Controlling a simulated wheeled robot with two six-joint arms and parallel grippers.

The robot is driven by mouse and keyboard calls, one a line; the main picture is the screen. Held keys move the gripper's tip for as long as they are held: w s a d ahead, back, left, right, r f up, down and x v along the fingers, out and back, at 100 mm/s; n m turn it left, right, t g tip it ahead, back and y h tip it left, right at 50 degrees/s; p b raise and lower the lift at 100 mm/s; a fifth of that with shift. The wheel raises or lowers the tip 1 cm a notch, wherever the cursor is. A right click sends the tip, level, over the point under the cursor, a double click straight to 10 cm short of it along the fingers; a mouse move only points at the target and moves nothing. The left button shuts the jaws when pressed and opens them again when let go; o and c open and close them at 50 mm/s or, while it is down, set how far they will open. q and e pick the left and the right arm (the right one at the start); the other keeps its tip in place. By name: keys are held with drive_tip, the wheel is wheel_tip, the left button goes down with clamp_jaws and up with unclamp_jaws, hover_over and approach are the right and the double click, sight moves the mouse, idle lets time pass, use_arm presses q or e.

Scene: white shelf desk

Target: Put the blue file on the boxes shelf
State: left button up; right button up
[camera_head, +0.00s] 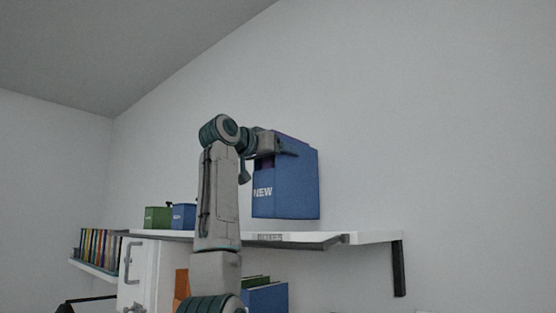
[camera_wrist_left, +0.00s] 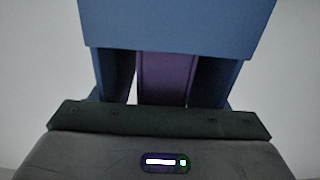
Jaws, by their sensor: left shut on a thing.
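The blue file (camera_head: 285,195) is a tall upright box with "NEW" on its side. My left gripper (camera_head: 290,147) is shut on its upper part. The file appears just above or at the white boxes shelf (camera_head: 370,238); I cannot tell whether its base touches it. The shelf has a small label (camera_head: 270,237) on its front edge. In the left wrist view the blue file (camera_wrist_left: 180,25) fills the top, with a purple part (camera_wrist_left: 165,78) between blue walls. The fingertips are hidden there. My right gripper is not in view.
A green box (camera_head: 157,217) and a small blue box (camera_head: 184,216) stand at the shelf's left. A row of books (camera_head: 100,248) is on a lower shelf. A white cabinet (camera_head: 135,270) and another blue file (camera_head: 268,298) are below. The shelf's right end is clear.

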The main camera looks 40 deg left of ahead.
sight(278, 165)
use_arm(q)
wheel_tip(278, 165, down, 3)
drive_tip(key=shift+w+a+p, duration=0.15)
drive_tip(key=shift+p, duration=0.3)
drive_tip(key=shift+f, duration=0.15)
drive_tip(key=o, duration=1.4)
